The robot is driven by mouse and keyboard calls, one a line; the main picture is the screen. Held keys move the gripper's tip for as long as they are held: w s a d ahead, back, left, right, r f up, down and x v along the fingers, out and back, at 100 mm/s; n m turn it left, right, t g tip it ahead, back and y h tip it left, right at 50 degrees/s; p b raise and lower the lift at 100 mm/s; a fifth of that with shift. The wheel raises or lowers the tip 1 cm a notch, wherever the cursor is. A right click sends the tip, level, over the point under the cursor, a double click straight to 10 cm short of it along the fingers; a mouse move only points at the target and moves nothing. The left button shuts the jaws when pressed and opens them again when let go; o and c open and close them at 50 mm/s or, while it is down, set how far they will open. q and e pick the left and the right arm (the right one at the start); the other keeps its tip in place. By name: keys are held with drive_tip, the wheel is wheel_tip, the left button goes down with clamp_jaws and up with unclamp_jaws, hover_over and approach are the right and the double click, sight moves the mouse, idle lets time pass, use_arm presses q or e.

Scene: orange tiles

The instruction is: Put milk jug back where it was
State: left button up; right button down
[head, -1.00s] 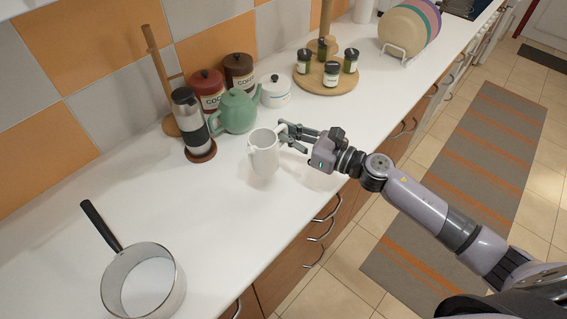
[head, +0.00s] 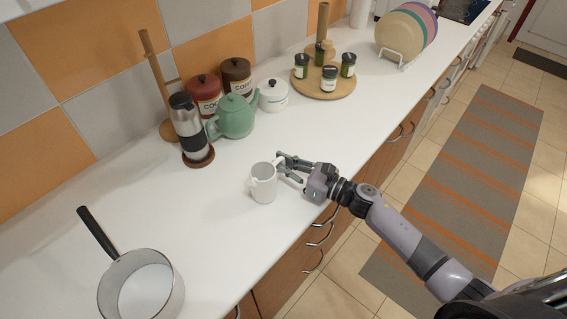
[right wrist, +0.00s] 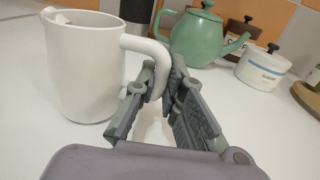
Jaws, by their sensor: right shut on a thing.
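The white milk jug (head: 263,184) is upright at the middle of the white counter in the head view, in front of the green teapot. It also shows large at the left of the right wrist view (right wrist: 84,72). My right gripper (head: 281,169) is at the jug's right side, with its fingers around the handle. In the right wrist view the fingers (right wrist: 166,80) close on the curved handle. I cannot tell whether the jug's base touches the counter. My left gripper is not in view.
A green teapot (head: 235,117), a French press (head: 188,128), canisters (head: 236,75) and a white lidded pot (head: 273,95) stand behind the jug. A spice board (head: 324,90) and a plate rack (head: 404,58) are farther back. A saucepan (head: 140,290) is front left. Counter around the jug is clear.

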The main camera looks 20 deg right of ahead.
drive_tip(key=shift+f, duration=0.1)
drive_tip(key=c, duration=1.7)
unclamp_jaws()
drive_tip(key=shift+r, duration=0.2)
drive_tip(key=b+v, duration=0.1)
drive_tip(key=v, duration=0.4)
drive_tip(key=b+v, duration=0.2)
drive_tip(key=v, duration=0.3)
drive_tip(key=shift+s+d+f, duration=0.15)
drive_tip(key=shift+d+f, duration=0.05)
drive_tip(key=shift+s+d+r+b, duration=0.2)
drive_tip(key=shift+s+d+b, duration=0.15)
drive_tip(key=shift+s+d, duration=0.2)
